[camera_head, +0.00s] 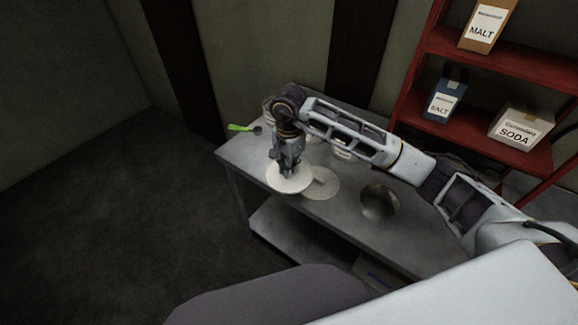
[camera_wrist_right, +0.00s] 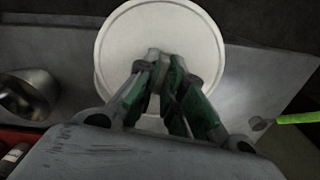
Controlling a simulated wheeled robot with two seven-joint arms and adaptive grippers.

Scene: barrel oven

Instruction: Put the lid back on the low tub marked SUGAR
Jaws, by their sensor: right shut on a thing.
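A round white lid (camera_head: 289,184) is in my right gripper (camera_head: 287,171), whose fingers are closed at the lid's middle. The lid also shows in the wrist view (camera_wrist_right: 160,30), where it fills the space beyond the fingers (camera_wrist_right: 163,80). A flat pale disc (camera_head: 322,186) lies on the table just right of the lid, partly covered by it; I cannot tell what it is. A pale container (camera_head: 342,153) with a label shows partly under my forearm; its marking is not readable. I cannot make out the word SUGAR anywhere. My left gripper is not in view.
The grey table (camera_head: 238,163) also holds a metal bowl (camera_head: 379,201) to the right. A green-handled utensil (camera_head: 240,128) sticks out at the back left. A red shelf (camera_head: 470,130) with MALT, SALT and SODA packages stands at the back right.

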